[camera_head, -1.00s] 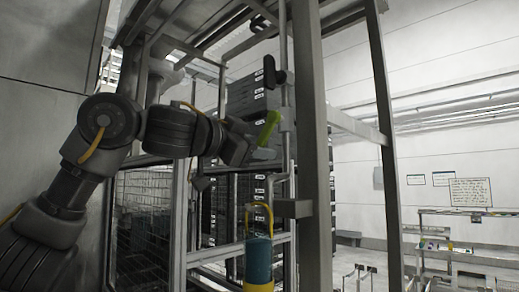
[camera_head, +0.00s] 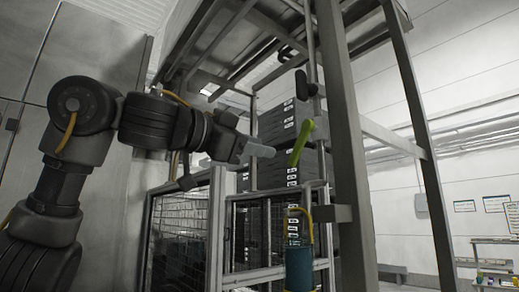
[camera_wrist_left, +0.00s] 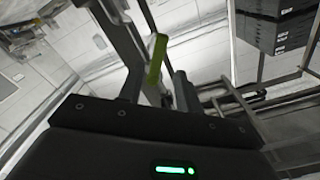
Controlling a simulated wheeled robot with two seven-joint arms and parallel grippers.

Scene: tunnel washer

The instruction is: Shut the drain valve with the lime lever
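The lime lever (camera_head: 302,142) stands steeply tilted, its top leaning right, beside an upright pipe on the steel frame in the head view. My left gripper (camera_head: 262,151) is just left of it, with a small gap between fingertips and lever. In the left wrist view the lime lever (camera_wrist_left: 157,58) shows upright between the two dark fingers of my left gripper (camera_wrist_left: 158,88), which stand apart. The lever's lower end is hidden there, and I see no finger closed on it. The valve body is not clear. My right gripper is not in view.
A thick grey post (camera_head: 345,160) stands right of the lever. A black handle (camera_head: 307,86) sits on the pipe above it. Dark stacked crates (camera_head: 277,122) stand behind, and a mesh gate (camera_head: 180,235) is below my arm.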

